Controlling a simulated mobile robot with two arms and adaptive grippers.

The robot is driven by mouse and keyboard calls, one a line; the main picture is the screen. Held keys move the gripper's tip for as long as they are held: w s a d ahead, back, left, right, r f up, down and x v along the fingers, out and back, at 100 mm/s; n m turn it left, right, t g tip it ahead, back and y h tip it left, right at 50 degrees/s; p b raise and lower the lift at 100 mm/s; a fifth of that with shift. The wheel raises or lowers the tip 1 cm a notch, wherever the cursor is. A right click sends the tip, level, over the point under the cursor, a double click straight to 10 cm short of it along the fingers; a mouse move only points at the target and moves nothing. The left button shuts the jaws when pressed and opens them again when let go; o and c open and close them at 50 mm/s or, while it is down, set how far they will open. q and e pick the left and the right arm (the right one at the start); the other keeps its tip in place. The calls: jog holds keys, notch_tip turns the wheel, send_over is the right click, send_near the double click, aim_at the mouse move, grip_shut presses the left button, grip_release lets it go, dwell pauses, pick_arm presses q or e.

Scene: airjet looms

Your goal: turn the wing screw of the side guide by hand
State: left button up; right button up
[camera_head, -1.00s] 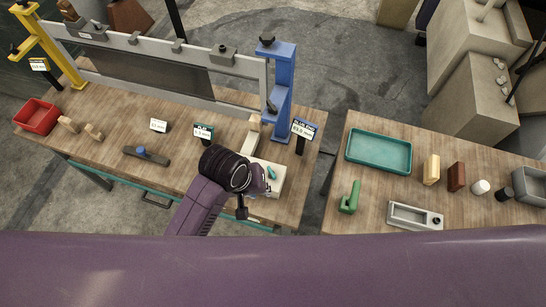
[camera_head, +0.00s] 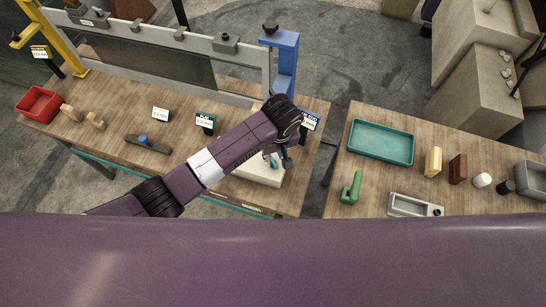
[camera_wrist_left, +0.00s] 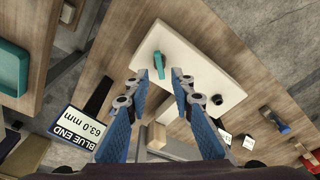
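The side guide shows as a cream block (camera_head: 262,177) near the front right of the loom table, partly hidden by my left arm. Its teal wing screw (camera_head: 274,161) stands on top. In the left wrist view, the cream plate (camera_wrist_left: 205,62) carries the teal wing screw (camera_wrist_left: 159,66) and a small black knob (camera_wrist_left: 209,97). My left gripper (camera_head: 286,160) hangs over the block. In the left wrist view, its two blue fingers (camera_wrist_left: 160,76) are apart and empty, with the wing screw just beyond the gap between the tips. My right gripper is not in view.
A blue post (camera_head: 286,65) and grey frame (camera_head: 160,68) stand behind the block. The "BLUE END 63.0 mm" sign (camera_wrist_left: 80,127) stands near the gripper. A red bin (camera_head: 38,103) and blue-knobbed tool (camera_head: 147,144) lie left. A second table holds a teal tray (camera_head: 381,142).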

aim_at(273, 162)
pick_arm(q)
jog(key=shift+w+a+f, duration=0.1)
jog(key=shift+w+f, duration=0.1)
jog(key=shift+f, duration=1.2)
jog(key=shift+w+f, duration=0.2)
jog(key=shift+f, duration=1.2)
grip_shut()
